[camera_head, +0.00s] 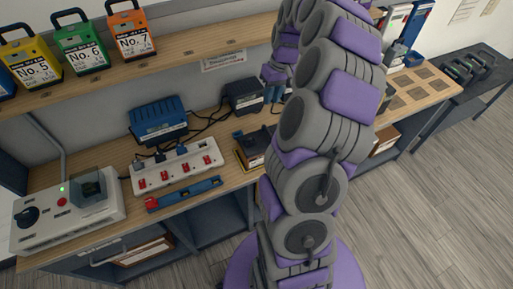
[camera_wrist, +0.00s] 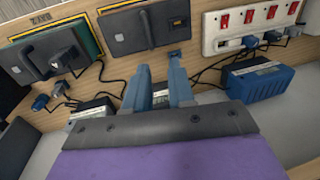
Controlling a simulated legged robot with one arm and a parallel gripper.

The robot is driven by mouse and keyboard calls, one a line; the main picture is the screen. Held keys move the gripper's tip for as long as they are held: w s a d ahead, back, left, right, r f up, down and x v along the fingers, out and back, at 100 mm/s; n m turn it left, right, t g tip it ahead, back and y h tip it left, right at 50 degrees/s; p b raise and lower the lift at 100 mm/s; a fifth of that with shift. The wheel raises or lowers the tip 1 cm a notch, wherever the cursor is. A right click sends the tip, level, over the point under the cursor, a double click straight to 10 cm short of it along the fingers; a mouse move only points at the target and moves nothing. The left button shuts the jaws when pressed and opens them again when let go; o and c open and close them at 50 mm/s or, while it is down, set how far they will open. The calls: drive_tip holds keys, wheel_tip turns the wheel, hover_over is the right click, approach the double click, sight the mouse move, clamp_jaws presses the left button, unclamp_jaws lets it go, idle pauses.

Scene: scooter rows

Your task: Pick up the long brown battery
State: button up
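A dark flat case with a handle and brown edging (camera_wrist: 145,25) lies on the wooden bench top in the wrist view. It is the closest match to the brown battery, but I cannot tell its full length. In the head view a dark box with a yellowish-brown edge (camera_head: 252,148), partly hidden by my arm, appears to be the same case. My gripper (camera_wrist: 159,64) shows two blue fingers apart with nothing held. In the wrist view its fingertips appear just below the case; contact cannot be told.
A white power strip (camera_head: 178,167) with red switches, a blue charger (camera_head: 158,118) and loose cables crowd the bench. A case with green and yellow edging (camera_wrist: 50,45) lies left in the wrist view. Yellow, green and orange batteries stand on the shelf (camera_head: 175,42). The floor (camera_head: 430,200) at right is clear.

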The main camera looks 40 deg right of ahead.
drive_tip(key=b, duration=0.2)
approach(267, 128)
drive_tip(key=d+f, duration=0.2)
drive_tip(key=a+f, duration=0.2)
drive_tip(key=a, duration=0.1)
drive_tip(key=a+f, duration=0.1)
drive_tip(key=a, duration=0.1)
drive_tip(key=d+f, duration=0.1)
drive_tip(key=d+f+b, duration=0.1)
drive_tip(key=f, duration=0.1)
drive_tip(key=shift+s+d+f+b, duration=0.1)
drive_tip(key=shift+d+f+b, duration=0.05)
drive_tip(key=shift+d+b, duration=0.15)
drive_tip(key=shift+a+f+b, duration=0.25)
drive_tip(key=shift+f+b, duration=0.05)
drive_tip(key=shift+f, duration=0.9)
drive_tip(key=shift+a+f, duration=0.1)
drive_tip(key=shift+a, duration=0.75)
drive_tip(key=shift+d, duration=0.2)
drive_tip(key=c, duration=0.4)
drive_tip(key=shift+d, duration=0.3)
clamp_jaws()
drive_tip(key=shift+a, duration=0.15)
